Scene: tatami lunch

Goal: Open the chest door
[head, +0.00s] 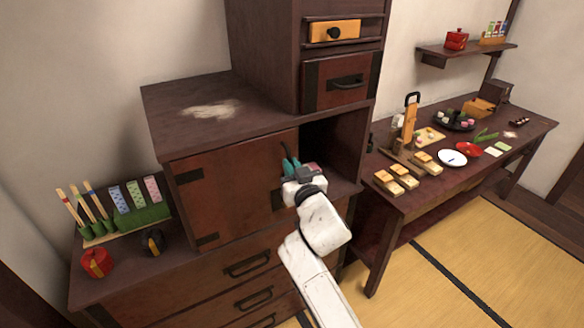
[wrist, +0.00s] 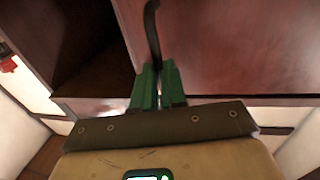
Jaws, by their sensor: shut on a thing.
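The chest door (head: 228,178) is a reddish-brown panel with dark corner plates on the front of the chest (head: 165,110). A dark gap into the compartment (head: 322,143) shows to the right of the door. In the wrist view the door (wrist: 235,45) fills the right and a dark recess (wrist: 65,40) lies to the left. My gripper (head: 290,164) is at the door's right part. Its green fingers (wrist: 158,78) are shut on the curved black door handle (wrist: 151,28). The handle's gripped part is hidden between the fingers.
Drawers (head: 245,275) lie below the door and a taller cabinet (head: 265,55) stands above it. A green holder (head: 125,225) with sticks and patterned packets, a red pot (head: 96,262) and a dark object stand at left. A food table (head: 460,165) is to the right.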

